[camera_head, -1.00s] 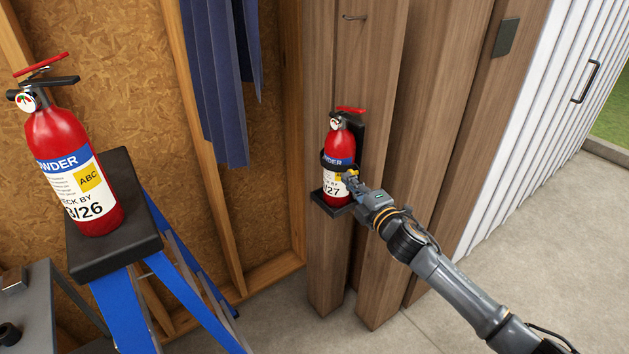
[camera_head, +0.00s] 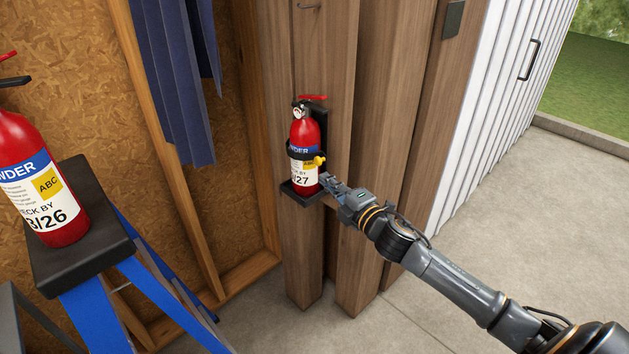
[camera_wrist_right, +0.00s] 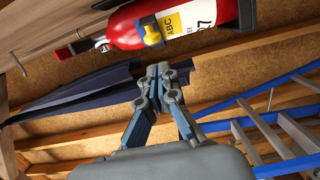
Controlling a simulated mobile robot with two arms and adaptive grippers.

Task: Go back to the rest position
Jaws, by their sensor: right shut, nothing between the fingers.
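My right gripper (camera_head: 328,184) is shut and empty, just in front and to the lower right of a red fire extinguisher (camera_head: 304,140). Its closed fingertips also show in the right wrist view (camera_wrist_right: 160,72), apart from the extinguisher (camera_wrist_right: 190,18) there. The extinguisher stands upright in a black wall bracket (camera_head: 302,190) on the wooden boards, with a black strap and a yellow clasp (camera_head: 319,160) around its front. My left gripper is not in view.
A second red extinguisher (camera_head: 35,180) stands on the black top (camera_head: 95,255) of a blue stepladder (camera_head: 95,318) at left. Dark blue cloth (camera_head: 170,75) hangs on the wall. Concrete floor (camera_head: 510,215) is clear at right.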

